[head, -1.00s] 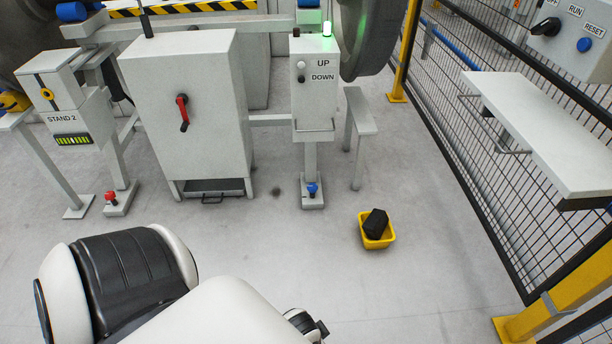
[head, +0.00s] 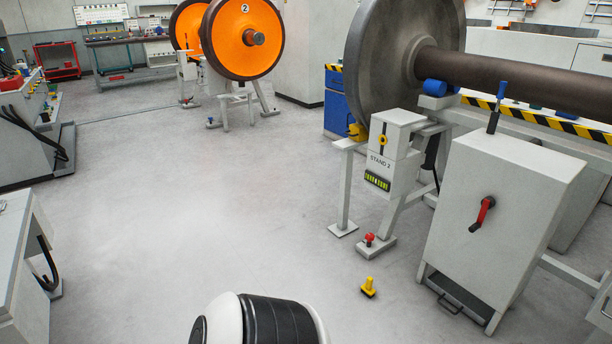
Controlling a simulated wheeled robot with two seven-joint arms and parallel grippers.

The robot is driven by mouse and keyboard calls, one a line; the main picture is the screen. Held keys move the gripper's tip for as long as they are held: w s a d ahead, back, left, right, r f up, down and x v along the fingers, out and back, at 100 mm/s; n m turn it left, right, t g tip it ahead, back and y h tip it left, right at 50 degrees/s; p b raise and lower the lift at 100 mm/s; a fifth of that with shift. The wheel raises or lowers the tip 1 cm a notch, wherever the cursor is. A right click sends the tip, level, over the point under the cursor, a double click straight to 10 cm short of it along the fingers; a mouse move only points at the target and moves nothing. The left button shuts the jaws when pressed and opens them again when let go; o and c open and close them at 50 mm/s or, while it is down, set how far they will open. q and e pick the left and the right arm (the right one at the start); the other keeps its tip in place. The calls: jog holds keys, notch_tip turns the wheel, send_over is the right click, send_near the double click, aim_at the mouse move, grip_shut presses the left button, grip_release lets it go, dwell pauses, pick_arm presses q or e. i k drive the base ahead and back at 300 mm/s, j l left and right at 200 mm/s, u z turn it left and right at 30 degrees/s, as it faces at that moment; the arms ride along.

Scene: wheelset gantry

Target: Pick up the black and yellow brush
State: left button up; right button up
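A small yellow object (head: 368,287) stands on the floor left of the grey cabinet, in front of the red-knobbed foot of STAND 2. It may be the black and yellow brush, but it is too small for me to be sure, and I cannot make out a clear black part. A white and black part of my own arm shows at the bottom edge. Neither of my grippers is in view.
STAND 2 (head: 392,150) and a grey cabinet (head: 502,215) with a red handle stand at the right, below a large wheelset (head: 405,60). A grey bench (head: 22,265) is at the left edge. The middle floor is clear.

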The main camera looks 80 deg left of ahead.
aim_at(366, 289)
jog(key=u, duration=1.9)
